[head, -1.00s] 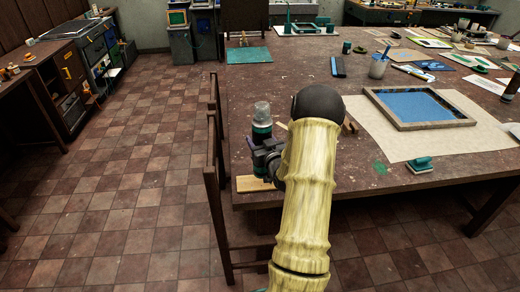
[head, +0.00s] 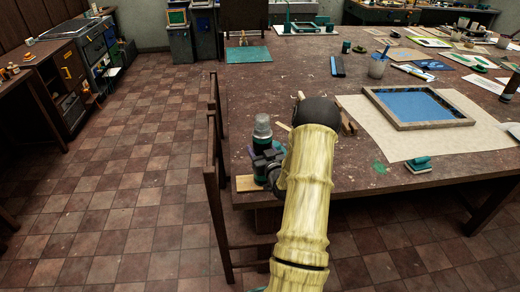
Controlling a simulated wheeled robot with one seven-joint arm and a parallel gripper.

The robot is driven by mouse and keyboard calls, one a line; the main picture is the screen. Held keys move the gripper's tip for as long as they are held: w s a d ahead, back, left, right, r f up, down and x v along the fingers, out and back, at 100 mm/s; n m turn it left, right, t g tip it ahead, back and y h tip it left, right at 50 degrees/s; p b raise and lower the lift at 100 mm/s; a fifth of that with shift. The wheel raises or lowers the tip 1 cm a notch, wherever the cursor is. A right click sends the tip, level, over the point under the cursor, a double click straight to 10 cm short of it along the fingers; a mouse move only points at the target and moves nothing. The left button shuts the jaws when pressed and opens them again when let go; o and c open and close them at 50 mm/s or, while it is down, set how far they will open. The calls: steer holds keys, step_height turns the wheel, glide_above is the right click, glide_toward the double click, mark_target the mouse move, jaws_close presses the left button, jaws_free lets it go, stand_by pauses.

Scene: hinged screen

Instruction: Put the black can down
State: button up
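The black can (head: 262,131), dark with green parts and a grey cap, stands upright at the near left corner of the table (head: 300,75). My gripper (head: 263,158) is around the can's middle and appears shut on it. The can's lower part shows dark green below the fingers. The can's base is close to the tabletop; I cannot tell whether it touches. My arm covers part of the table to the right of the can.
A wooden strip (head: 246,183) lies at the table's near left edge, by the can. A chair (head: 212,165) stands against the table's left side. A blue framed screen (head: 420,106) lies on pale paper to the right. The tabletop beyond the can is mostly clear.

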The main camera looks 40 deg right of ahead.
steer(key=o, duration=1.4)
steer(key=shift+c, duration=0.2)
steer(key=shift+w+a+r, duration=0.1)
steer(key=shift+s+a, duration=0.1)
steer(key=shift+s, duration=0.5)
steer(key=b+v, duration=0.4)
steer(key=v, duration=0.7)
steer(key=shift+w, duration=0.1)
